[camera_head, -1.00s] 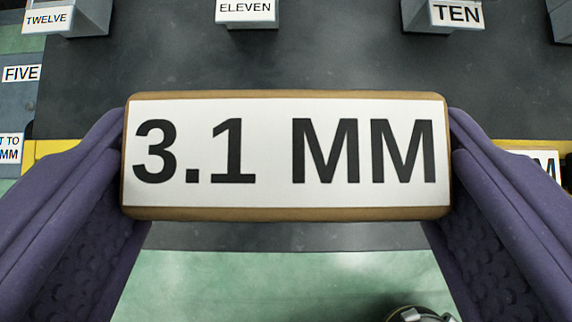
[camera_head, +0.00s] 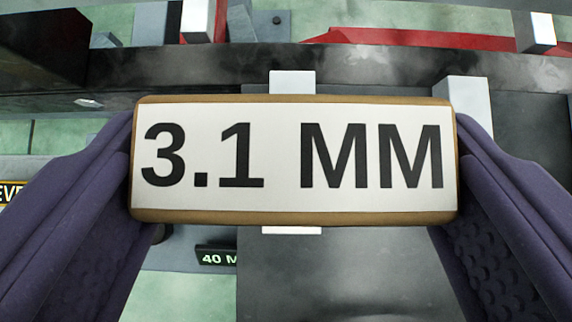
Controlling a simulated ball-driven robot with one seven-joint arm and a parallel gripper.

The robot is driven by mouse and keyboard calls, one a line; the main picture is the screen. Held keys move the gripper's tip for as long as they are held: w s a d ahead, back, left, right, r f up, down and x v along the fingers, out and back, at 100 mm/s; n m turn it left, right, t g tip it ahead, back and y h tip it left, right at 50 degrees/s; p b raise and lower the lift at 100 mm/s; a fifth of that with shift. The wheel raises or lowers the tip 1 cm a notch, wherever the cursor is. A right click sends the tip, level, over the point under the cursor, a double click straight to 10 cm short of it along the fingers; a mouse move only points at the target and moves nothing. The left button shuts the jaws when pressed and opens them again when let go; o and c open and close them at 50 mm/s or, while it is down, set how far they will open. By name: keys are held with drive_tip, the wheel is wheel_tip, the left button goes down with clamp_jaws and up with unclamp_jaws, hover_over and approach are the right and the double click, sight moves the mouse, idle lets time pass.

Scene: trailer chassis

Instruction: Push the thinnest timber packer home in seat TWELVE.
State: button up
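A timber packer (camera_head: 294,217) with a white label reading "3.1 MM" fills the middle of the view. My gripper (camera_head: 294,160) is shut on it, with one purple finger at each end. The packer is held level and close to the camera. It hides part of a pale post or label (camera_head: 292,82) behind it, which shows above and below the packer. Seat TWELVE's label cannot be read in this view.
A dark chassis beam (camera_head: 380,68) crosses behind the packer. A grey block with a white face (camera_head: 465,95) stands at the right. A red rail (camera_head: 420,40) lies beyond. A black "40 M..." label (camera_head: 216,256) shows below. A large black block (camera_head: 40,42) is at the upper left.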

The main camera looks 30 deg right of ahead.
sight(294, 199)
drive_tip(key=shift+f+b, duration=0.15)
drive_tip(key=shift+b, duration=0.15)
wheel_tip(294, 199, down, 6)
drive_tip(key=b, duration=0.5)
drive_tip(key=shift+r, duration=0.2)
drive_tip(key=shift+f+b, duration=0.15)
drive_tip(key=shift+b, duration=0.4)
idle(1.6)
drive_tip(key=shift+f+b, duration=0.3)
drive_tip(key=shift+f+b, duration=2.05)
drive_tip(key=shift+f, duration=0.25)
drive_tip(key=o, duration=0.9)
drive_tip(key=shift+c, duration=0.2)
drive_tip(key=p+v, duration=0.3)
drive_tip(key=v, duration=0.5)
